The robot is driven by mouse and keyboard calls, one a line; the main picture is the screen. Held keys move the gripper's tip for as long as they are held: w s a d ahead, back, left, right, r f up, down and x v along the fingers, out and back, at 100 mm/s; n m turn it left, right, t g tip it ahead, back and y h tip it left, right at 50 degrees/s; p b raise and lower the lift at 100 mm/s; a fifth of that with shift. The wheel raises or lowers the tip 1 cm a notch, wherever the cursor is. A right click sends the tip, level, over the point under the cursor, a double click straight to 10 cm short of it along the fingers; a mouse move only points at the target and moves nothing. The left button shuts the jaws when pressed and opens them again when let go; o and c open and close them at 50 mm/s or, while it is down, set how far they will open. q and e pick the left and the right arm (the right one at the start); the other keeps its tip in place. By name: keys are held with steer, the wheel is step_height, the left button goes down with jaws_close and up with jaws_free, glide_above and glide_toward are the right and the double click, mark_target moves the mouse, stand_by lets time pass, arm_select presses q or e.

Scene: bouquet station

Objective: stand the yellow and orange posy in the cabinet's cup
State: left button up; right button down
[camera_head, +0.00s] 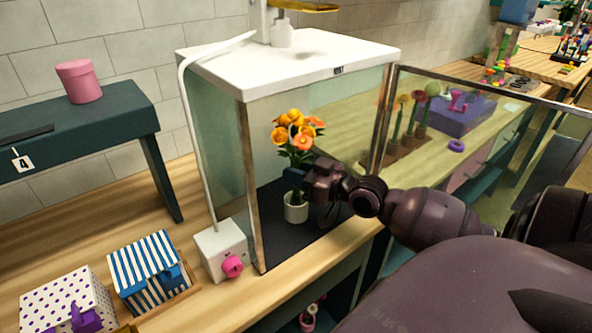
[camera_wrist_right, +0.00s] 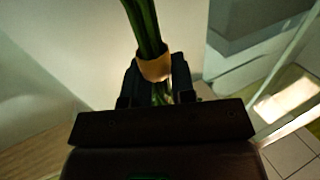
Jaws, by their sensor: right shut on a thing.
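The yellow and orange posy (camera_head: 298,135) is upright inside the glass cabinet (camera_head: 290,55), above the white cup (camera_head: 296,208). My right gripper (camera_head: 298,178) is shut on its stems from the right. In the right wrist view, the green stems (camera_wrist_right: 143,22) with a tan band (camera_wrist_right: 155,68) sit between the fingers of my right gripper (camera_wrist_right: 155,85). The cup stands on the cabinet's dark floor. The gripper hides the lower stems, so I cannot tell whether their ends are inside the cup. My left gripper is not in view.
The cabinet's glass door (camera_head: 470,130) stands open to the right, close to my right arm. A white box with a pink knob (camera_head: 232,266) is at the cabinet's front left corner. A striped box (camera_head: 147,268) and a dotted box (camera_head: 68,302) stand on the wooden counter. A dark shelf (camera_head: 95,115) is at left.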

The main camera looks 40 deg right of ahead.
steer(key=shift+f, duration=0.55)
stand_by(0.4)
steer(key=shift+c, duration=1.6)
jaws_free()
steer(key=p+v, duration=0.1)
steer(key=v, duration=0.8)
stand_by(0.3)
steer(key=shift+s, duration=0.1)
stand_by(0.8)
